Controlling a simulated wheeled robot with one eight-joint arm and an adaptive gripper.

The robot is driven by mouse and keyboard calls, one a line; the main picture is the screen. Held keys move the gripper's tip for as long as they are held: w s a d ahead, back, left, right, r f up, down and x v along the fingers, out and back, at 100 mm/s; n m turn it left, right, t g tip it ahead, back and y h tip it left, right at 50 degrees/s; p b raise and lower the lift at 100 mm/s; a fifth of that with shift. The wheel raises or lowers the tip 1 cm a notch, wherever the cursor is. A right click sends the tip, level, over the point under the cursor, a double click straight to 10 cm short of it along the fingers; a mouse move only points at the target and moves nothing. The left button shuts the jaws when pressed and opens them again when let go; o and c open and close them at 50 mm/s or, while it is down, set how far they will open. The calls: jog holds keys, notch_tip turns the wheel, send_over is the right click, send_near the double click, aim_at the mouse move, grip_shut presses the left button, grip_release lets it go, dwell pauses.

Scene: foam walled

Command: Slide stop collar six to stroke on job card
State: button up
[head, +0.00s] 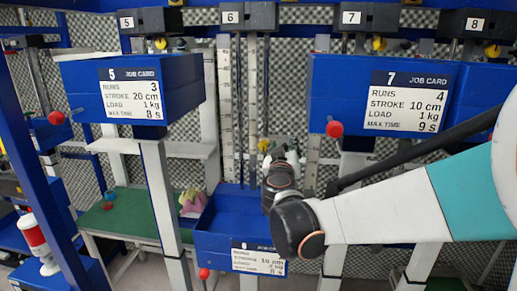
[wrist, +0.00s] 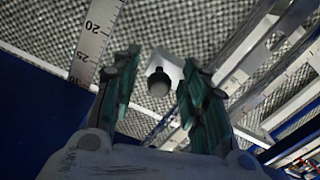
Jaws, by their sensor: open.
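The station six number plate (head: 230,17) is on the top beam, above upright rails and a white scale (head: 225,100). The station six job card (head: 258,258) is on the front of a low blue tray; its stroke line is small and blurred, perhaps 10 cm. In the wrist view, my gripper (wrist: 159,60) is open, its green-padded fingers on either side of a round grey knob (wrist: 159,83) on a pale block, possibly stop collar six. The fingers appear apart from it. In the head view, my arm's end partly hides the rails, beside a small yellow part (head: 264,146).
Blue boxes with job cards five (head: 133,92) and seven (head: 408,101) flank the station six rails, with red knobs (head: 334,129) sticking out. A scale (wrist: 97,30) marked 20 and 25 is close on the left in the wrist view. A green-topped table (head: 130,215) stands lower left.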

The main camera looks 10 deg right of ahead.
grip_shut()
notch_tip(320, 180, up, 12)
jog(key=p, duration=0.6)
jog(key=shift+s+p, duration=0.15)
jog(key=shift+p, duration=0.2)
grip_release()
jog(key=v, duration=1.2)
